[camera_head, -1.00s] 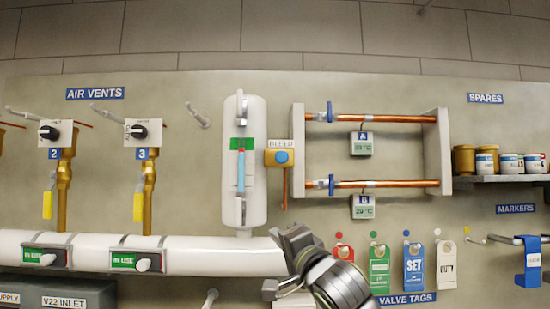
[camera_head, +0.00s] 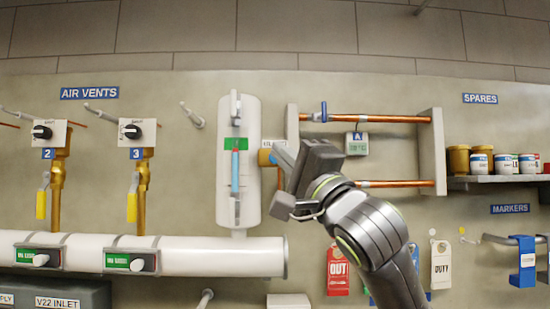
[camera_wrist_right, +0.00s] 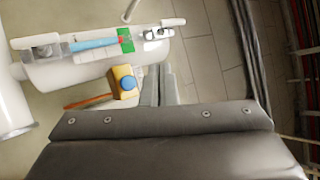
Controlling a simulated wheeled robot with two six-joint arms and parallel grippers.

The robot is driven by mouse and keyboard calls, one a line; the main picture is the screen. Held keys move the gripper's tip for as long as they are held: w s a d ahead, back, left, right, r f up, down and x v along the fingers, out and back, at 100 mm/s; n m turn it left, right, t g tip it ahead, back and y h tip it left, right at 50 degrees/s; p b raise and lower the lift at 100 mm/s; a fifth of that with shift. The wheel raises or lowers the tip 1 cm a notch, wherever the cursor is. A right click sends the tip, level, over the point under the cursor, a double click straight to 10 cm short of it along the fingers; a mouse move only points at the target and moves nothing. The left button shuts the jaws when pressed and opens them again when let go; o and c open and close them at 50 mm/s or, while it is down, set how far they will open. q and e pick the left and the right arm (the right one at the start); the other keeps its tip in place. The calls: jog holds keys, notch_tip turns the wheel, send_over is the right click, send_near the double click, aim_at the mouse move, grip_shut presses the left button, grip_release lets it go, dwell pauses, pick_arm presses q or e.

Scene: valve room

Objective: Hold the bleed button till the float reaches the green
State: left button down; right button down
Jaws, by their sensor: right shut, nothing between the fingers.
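The bleed box (camera_head: 265,158) is orange and mostly hidden behind my right gripper (camera_head: 283,157) in the head view. In the right wrist view its blue bleed button (camera_wrist_right: 126,83) is uncovered, just left of my shut, empty right fingers (camera_wrist_right: 159,84). I see a gap there and no contact with the button. The white float gauge (camera_head: 238,207) stands upright left of the box. Its light blue column (camera_head: 235,172) ends near the lower edge of the green band (camera_head: 236,144); the wrist view shows a red mark at the band (camera_wrist_right: 122,39). My left gripper is not in view.
Copper pipes (camera_head: 380,118) in a grey frame run right of the box, partly behind my right arm. A white pipe (camera_head: 200,254) crosses below the gauge. Valve tags (camera_head: 338,270) hang at lower right. Yellow-handled air vents (camera_head: 132,205) are at left.

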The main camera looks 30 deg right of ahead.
jog(key=w+d+p, duration=0.1)
jog(key=w+d, duration=0.3)
jog(key=w, duration=0.3)
jog(key=shift+w+d, duration=0.3)
jog(key=shift+w, duration=0.1)
dwell(1.9)
jog(key=shift+w+d, duration=0.2)
jog(key=shift+w, duration=0.05)
jog(key=shift+w+d, duration=0.25)
jog(key=shift+w, duration=0.15)
dwell(1.9)
jog(key=shift+s, duration=0.15)
jog(key=shift+s+a+b, duration=0.4)
jog(key=shift+s+b, duration=0.2)
jog(key=shift+b, duration=0.1)
